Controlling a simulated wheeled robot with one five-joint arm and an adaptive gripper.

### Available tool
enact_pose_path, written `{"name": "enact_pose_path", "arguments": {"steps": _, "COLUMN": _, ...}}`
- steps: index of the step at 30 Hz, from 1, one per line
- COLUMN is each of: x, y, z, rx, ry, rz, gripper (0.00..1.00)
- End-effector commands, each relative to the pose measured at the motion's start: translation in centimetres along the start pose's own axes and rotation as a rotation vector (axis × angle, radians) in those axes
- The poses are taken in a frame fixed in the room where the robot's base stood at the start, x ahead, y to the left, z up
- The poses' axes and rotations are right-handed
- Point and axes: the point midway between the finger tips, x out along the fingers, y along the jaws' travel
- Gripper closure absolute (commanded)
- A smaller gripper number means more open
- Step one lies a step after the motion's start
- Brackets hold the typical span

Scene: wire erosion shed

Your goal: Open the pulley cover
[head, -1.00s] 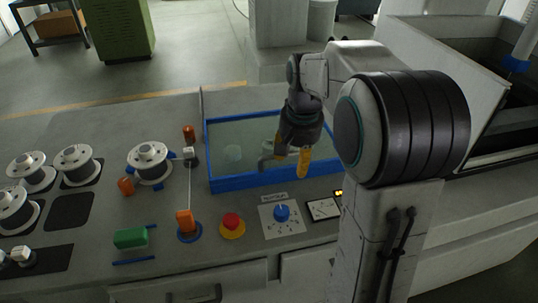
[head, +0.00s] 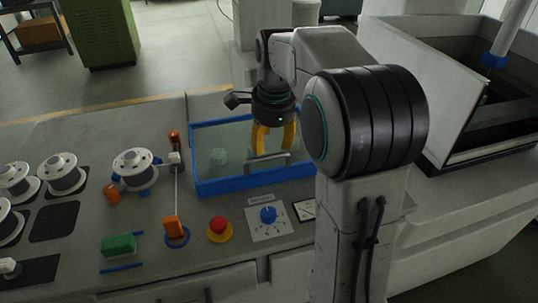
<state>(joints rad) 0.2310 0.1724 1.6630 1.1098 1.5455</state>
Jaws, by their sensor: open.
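The pulley cover is a clear pane in a blue frame (head: 249,185) set on the bench, and it lies closed. A grey bar handle (head: 255,163) sits near its front edge. My gripper (head: 274,151) hangs over the right part of the cover with its yellow fingers pointing down. The fingers are open and apart, with nothing held. Their tips show just behind and above the handle; I cannot tell whether they touch it. What lies under the pane is mostly unclear.
A red button (head: 219,226), a blue knob (head: 268,214), a green block (head: 118,245) and an orange piece (head: 174,227) stand in front of the cover. White spools (head: 135,167) stand to the left. A deep open tank (head: 430,75) is at the right.

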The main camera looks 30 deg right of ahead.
Motion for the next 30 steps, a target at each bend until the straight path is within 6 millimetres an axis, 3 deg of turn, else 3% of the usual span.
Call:
{"name": "enact_pose_path", "arguments": {"steps": 15, "x": 5.6, "y": 0.1, "z": 0.0, "rx": -0.002, "ry": 0.000, "rz": 0.003, "gripper": 0.50}}
{"name": "enact_pose_path", "arguments": {"steps": 30, "x": 6.4, "y": 0.0, "z": 0.0, "rx": -0.003, "ry": 0.000, "rz": 0.000, "gripper": 0.48}}
